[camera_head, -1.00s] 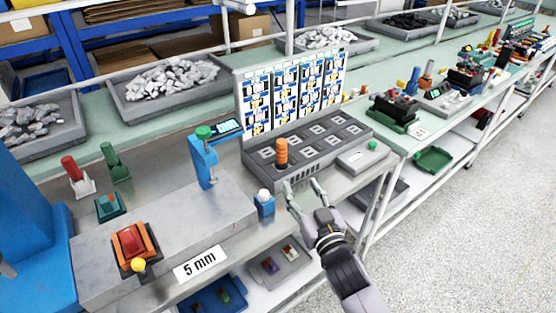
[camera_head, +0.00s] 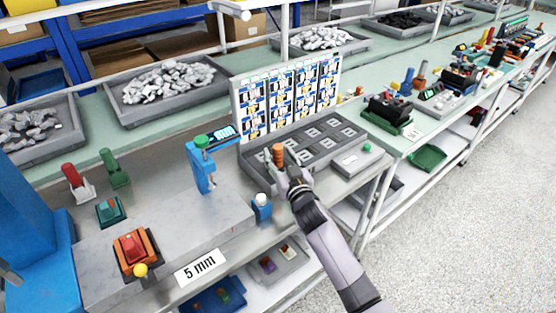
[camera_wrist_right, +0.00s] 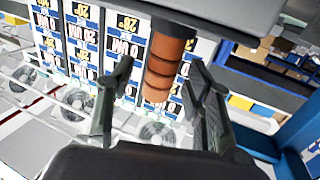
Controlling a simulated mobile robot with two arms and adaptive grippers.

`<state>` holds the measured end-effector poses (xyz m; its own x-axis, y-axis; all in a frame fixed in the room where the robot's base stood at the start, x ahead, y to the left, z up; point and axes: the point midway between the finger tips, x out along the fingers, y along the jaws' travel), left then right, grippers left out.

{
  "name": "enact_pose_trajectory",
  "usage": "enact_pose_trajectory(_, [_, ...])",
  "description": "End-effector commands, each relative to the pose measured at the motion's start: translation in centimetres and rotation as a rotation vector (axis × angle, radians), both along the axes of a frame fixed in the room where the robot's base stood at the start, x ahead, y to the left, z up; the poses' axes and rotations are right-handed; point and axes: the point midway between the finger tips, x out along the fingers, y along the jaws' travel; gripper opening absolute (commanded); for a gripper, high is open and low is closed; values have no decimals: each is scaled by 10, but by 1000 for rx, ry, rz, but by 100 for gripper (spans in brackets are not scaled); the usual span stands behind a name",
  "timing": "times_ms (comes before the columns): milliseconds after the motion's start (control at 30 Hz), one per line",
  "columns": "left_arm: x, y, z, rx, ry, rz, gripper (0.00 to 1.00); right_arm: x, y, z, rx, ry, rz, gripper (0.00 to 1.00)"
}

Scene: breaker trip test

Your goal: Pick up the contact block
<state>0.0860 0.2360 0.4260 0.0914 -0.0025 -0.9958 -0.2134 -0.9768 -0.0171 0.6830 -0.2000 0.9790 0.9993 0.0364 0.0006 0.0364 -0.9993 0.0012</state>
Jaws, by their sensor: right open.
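An orange-brown ribbed cylinder (camera_head: 278,155), which I take to be the contact block, stands upright at the near left end of the grey fixture (camera_head: 262,184). It also shows in the right wrist view (camera_wrist_right: 165,65), with dark bands around it. My right gripper (camera_head: 284,169) is at the cylinder. In the right wrist view the open fingers (camera_wrist_right: 160,98) are on either side of it, with gaps between. In the head view the hand partly covers the cylinder's lower part. My left gripper is not in view.
A label board (camera_head: 290,95) stands behind the fixture. A blue clamp-like stand (camera_head: 203,165) and a small blue white-topped piece (camera_head: 261,206) are to the left. A red switch (camera_head: 135,248) sits on the grey block. The floor at right is clear.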

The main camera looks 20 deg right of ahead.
Motion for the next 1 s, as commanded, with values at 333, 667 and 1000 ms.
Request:
enact_pose_trajectory(333, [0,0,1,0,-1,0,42,17,1,-1,2,0,0,47])
enact_pose_trajectory(667, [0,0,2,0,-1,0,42,16,1,-1,1,0,0,31])
enact_pose_trajectory(1000, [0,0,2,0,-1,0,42,16,1,-1,1,0,0,8])
